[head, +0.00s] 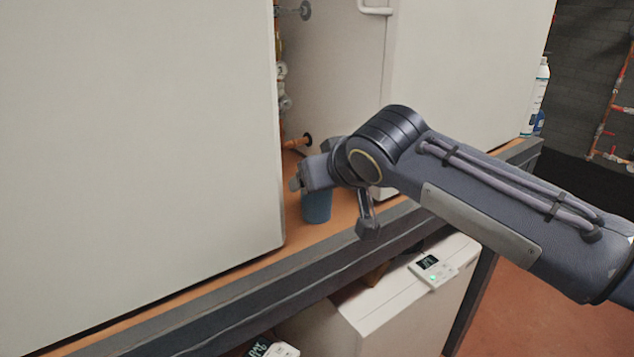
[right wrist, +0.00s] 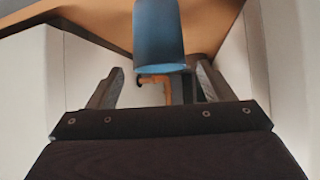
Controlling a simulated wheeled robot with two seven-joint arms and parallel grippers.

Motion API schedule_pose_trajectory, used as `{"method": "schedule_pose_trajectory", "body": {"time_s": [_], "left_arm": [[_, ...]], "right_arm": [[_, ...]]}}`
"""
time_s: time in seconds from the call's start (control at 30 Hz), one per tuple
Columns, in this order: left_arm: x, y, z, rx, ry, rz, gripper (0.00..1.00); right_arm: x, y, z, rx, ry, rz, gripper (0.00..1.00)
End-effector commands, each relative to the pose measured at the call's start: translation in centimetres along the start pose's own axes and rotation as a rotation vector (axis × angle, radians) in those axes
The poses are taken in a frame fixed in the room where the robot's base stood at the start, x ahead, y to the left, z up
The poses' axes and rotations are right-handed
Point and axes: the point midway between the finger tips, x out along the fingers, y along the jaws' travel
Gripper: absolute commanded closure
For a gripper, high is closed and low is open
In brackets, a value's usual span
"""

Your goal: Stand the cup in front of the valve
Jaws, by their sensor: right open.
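The blue cup (head: 316,207) stands on the orange-brown shelf, just inside the cabinet opening. My right gripper (head: 332,204) reaches in from the right at the cup, with one finger on each side of it in the picture. In the right wrist view the blue cup (right wrist: 160,38) shows upside down, between the open fingers (right wrist: 157,85) and towards their tips; contact cannot be made out. The gripper hides the cup's top in the head view. An orange valve or pipe fitting (head: 298,143) sits behind the cup, low in the opening. My left gripper is out of view.
A large white panel (head: 140,130) closes off the left, and another white unit (head: 460,70) stands on the right. Pipes and gauges (head: 282,85) run up the opening's left side. A bottle (head: 538,95) stands at the far right. The shelf's dark front edge (head: 270,285) runs below.

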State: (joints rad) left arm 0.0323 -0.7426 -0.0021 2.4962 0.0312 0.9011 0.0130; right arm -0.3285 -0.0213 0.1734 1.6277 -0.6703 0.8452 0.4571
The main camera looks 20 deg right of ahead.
Motion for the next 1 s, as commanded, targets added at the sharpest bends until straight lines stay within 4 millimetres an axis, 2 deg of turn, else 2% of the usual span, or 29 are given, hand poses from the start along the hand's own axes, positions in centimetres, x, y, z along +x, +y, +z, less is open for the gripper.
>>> {"method": "schedule_pose_trajectory", "body": {"time_s": [0.1,0.33,0.5,0.67,0.77,0.87,0.9,0.97,1.0], "left_arm": [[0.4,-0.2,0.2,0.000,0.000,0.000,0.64],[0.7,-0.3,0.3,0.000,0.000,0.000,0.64],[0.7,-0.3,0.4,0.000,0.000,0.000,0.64],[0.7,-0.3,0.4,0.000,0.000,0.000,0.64],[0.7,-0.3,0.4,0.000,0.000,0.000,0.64],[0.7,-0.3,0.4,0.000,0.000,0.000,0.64],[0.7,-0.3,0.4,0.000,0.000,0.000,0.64],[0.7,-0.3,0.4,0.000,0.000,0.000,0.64],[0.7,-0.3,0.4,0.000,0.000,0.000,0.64]], "right_arm": [[-2.8,0.0,0.0,0.002,0.007,-0.001,0.26],[-7.1,0.0,-0.1,0.001,0.005,0.000,0.26],[-8.5,0.0,0.0,0.001,0.001,0.000,0.26],[-8.8,0.2,0.4,0.002,-0.006,0.001,0.26],[-8.3,1.4,3.3,0.013,-0.053,0.004,0.26],[-7.4,3.4,9.7,0.055,-0.153,-0.006,0.26],[-7.2,4.0,12.9,0.083,-0.197,-0.018,0.26],[-6.9,4.5,17.8,0.137,-0.258,-0.041,0.26],[-6.8,4.5,20.9,0.176,-0.295,-0.059,0.26]]}}
